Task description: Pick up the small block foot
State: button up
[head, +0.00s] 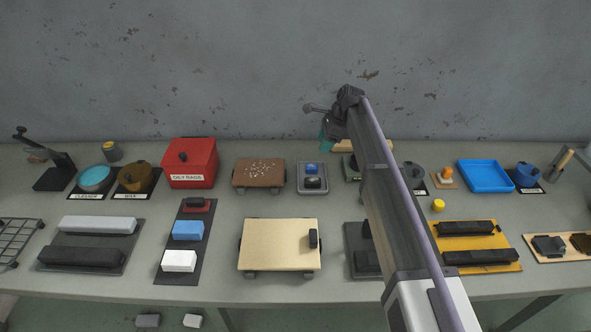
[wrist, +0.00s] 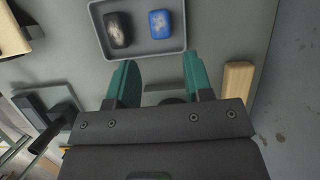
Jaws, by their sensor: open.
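I cannot tell for certain which thing is the small block foot. A grey tray (head: 300,188) holds a small blue block (head: 311,168) and a small black block (head: 313,183); the wrist view shows the same blue block (wrist: 160,24) and black block (wrist: 118,29). My gripper (head: 326,141) is open at the back of the bench, right of that tray. In the wrist view my gripper (wrist: 159,82) has its teal fingers spread, with a pale plate (wrist: 155,97) partly seen between them and a dark item on it mostly hidden. Nothing is held.
A light wooden bar (wrist: 238,86) lies beside the right finger in the wrist view. A cream board (head: 275,245) with a black piece (head: 313,239) stands in front. Dark bars lie on a yellow mat (head: 462,233). A red box (head: 190,163) stands left. My arm hides part of the bench.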

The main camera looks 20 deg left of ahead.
aim_at(312, 166)
jog(key=b+x, duration=0.3)
jog(key=x, duration=0.1)
jog(key=b+x, duration=0.2)
jog(key=shift+w+d+f+b, duration=0.15)
jog(key=shift+d+b, duration=0.2)
jog(key=shift+d, duration=0.05)
jog(key=shift+a, duration=0.15)
jog(key=b+x, duration=0.4)
jog(key=shift+f+b, duration=0.3)
jog(key=shift+f, duration=0.25)
jog(key=shift+r, duration=0.25)
jog(key=c, duration=0.7)
